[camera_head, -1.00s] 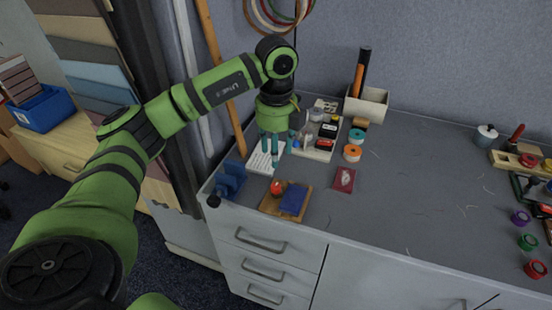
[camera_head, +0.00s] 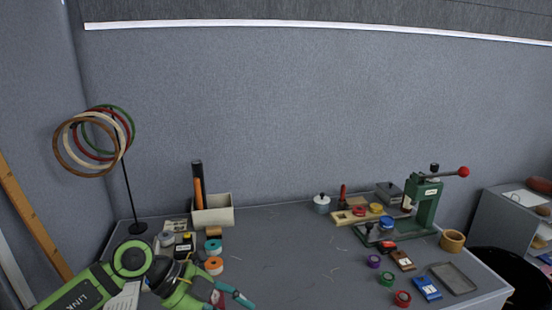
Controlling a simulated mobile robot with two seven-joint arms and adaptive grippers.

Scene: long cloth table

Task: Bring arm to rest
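My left arm, green with black joints, comes in at the lower left of the head view. Its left gripper (camera_head: 222,301) is low over the near left part of the table (camera_head: 290,250), with teal fingers that look spread apart and nothing seen between them. The picture's bottom edge cuts off part of it. A red card (camera_head: 217,298) shows close beside the fingers. My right arm and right gripper are not in view.
Near the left arm are an orange spool (camera_head: 213,265), a teal spool (camera_head: 212,246) and a cream box (camera_head: 213,213). A ring stand (camera_head: 128,190) stands behind. A green press (camera_head: 424,205) and several small items fill the right. The table's middle is mostly clear.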

